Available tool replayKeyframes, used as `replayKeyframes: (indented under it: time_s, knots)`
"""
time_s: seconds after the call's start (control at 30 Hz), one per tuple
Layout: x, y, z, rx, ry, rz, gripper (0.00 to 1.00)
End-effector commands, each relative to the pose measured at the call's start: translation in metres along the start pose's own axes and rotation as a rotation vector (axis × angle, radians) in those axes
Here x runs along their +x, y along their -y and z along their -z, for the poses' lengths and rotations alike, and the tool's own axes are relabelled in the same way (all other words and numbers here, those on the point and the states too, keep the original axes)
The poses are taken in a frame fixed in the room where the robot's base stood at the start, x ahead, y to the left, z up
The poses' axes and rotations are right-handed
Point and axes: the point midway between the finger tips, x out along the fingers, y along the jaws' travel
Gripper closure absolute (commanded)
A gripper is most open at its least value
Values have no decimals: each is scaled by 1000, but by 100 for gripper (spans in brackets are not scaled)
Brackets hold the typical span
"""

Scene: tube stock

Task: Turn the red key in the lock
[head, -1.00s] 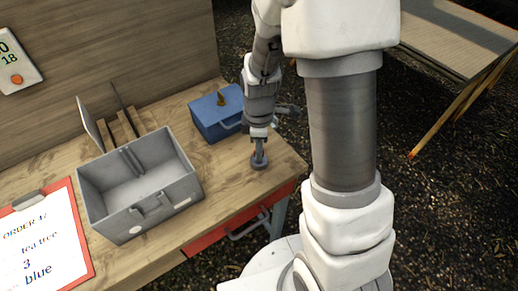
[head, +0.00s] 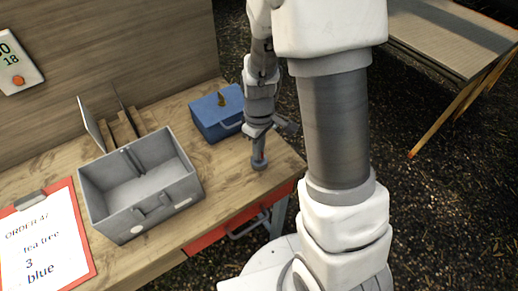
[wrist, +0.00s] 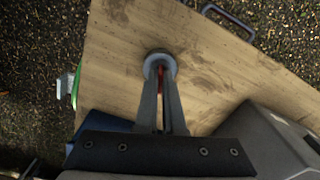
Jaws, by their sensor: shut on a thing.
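The lock (head: 259,166) is a small round grey piece standing on the wooden table near its right front corner. It also shows in the wrist view (wrist: 160,54) as a grey ring at the fingertips. My gripper (head: 259,156) points down over it, and its fingers (wrist: 161,80) reach the ring. A thin strip of the red key (wrist: 161,70) shows between the fingers, which are shut on it. Most of the key is hidden by the fingers, so its exact angle cannot be told.
A blue box (head: 213,116) with a handle stands close behind my gripper. An open grey box (head: 128,221) stands to the left. A clipboard (head: 50,243) lies at the table's front left. A red drawer front (head: 215,240) with a handle is below the table edge.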

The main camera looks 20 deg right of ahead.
Motion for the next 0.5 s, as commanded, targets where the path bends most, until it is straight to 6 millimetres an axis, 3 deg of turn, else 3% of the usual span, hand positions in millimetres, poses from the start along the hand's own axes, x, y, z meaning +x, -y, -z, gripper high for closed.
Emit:
replayKeyframes:
  time_s: [0.5]
  knots:
    - [-1, 0, 0, 527, 0, 0, 100]
